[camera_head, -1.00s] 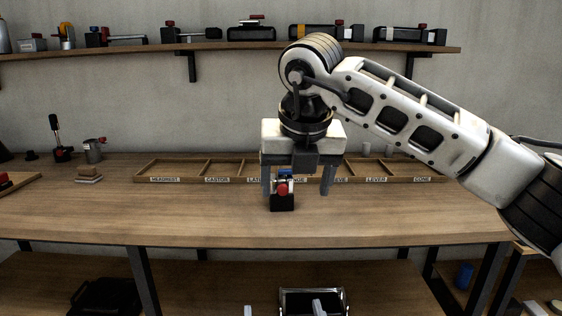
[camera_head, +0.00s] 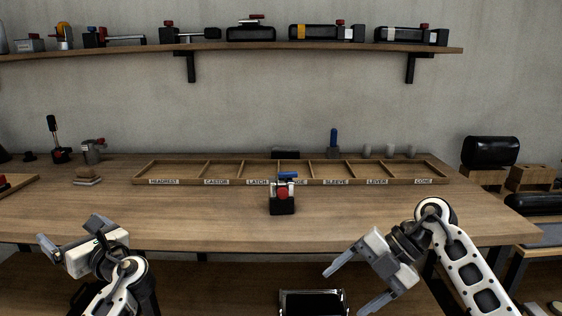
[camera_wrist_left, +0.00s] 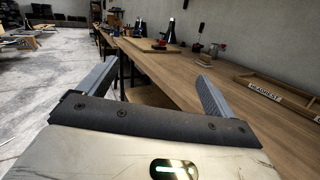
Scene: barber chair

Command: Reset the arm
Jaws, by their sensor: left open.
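My left gripper (camera_head: 70,234) is in front of the bench at the lower left of the head view. In the left wrist view its two fingers (camera_wrist_left: 152,84) are spread wide with nothing between them. My right gripper (camera_head: 345,292) is in front of the bench at lower centre-right, its fingers apart and empty. Both grippers are clear of the bench top. A small device (camera_head: 282,198) with a black base, a red knob and a blue top stands upright on the bench, apart from both grippers.
A shallow wooden tray (camera_head: 210,183) with labelled compartments lies behind the device on the workbench (camera_head: 190,225). A metal cup-like part (camera_head: 92,151) and a black lever part (camera_head: 57,140) stand at left. A wall shelf (camera_head: 240,47) holds several devices. The bench's front middle is clear.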

